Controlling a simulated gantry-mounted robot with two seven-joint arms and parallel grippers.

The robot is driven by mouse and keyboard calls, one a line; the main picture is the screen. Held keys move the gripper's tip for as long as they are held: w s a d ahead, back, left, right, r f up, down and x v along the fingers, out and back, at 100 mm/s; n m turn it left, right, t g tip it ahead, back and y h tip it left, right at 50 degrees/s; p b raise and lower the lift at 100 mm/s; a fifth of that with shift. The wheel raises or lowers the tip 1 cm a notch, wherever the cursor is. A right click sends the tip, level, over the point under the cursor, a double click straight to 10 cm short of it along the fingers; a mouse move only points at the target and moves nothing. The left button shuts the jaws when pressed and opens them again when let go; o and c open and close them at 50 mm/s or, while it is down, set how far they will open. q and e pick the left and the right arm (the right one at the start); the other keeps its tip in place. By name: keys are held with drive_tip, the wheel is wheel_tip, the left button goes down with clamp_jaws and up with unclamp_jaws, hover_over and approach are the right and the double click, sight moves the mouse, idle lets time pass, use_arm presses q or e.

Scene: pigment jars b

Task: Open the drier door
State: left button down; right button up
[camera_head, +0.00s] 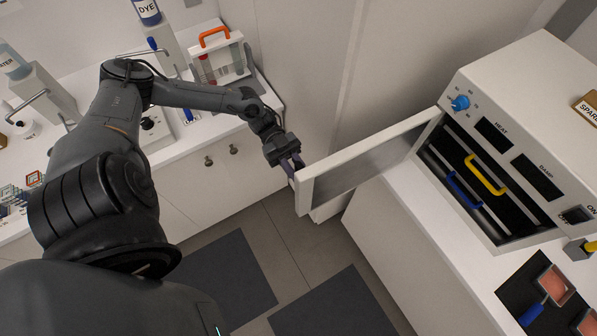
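The drier (530,130) is a white box on the right-hand counter. Its door (365,160) stands wide open, swung out to the left from the drier's left side. Inside the dark opening are a yellow handle (486,175) and a blue handle (464,191), one above the other. My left gripper (292,165) is at the door's free outer edge, touching it or very close. The fingertips are small and partly hidden by the door edge, so I cannot tell whether they are shut on anything. My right gripper is not in view.
A blue knob (460,103) and dark panels mark the drier's front. A dark mat (528,300) with reddish squares and a blue-handled tool lies on the counter in front. An orange-handled rack (220,60) stands on the left counter. Floor between the counters is clear.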

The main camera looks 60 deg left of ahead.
use_arm(q)
drive_tip(key=c, duration=1.1)
unclamp_jaws()
drive_tip(key=shift+c, duration=0.2)
drive_tip(key=shift+a, duration=0.15)
drive_tip(key=a+b, duration=0.7)
drive_tip(key=a, duration=0.3)
drive_tip(key=shift+s+a, duration=0.25)
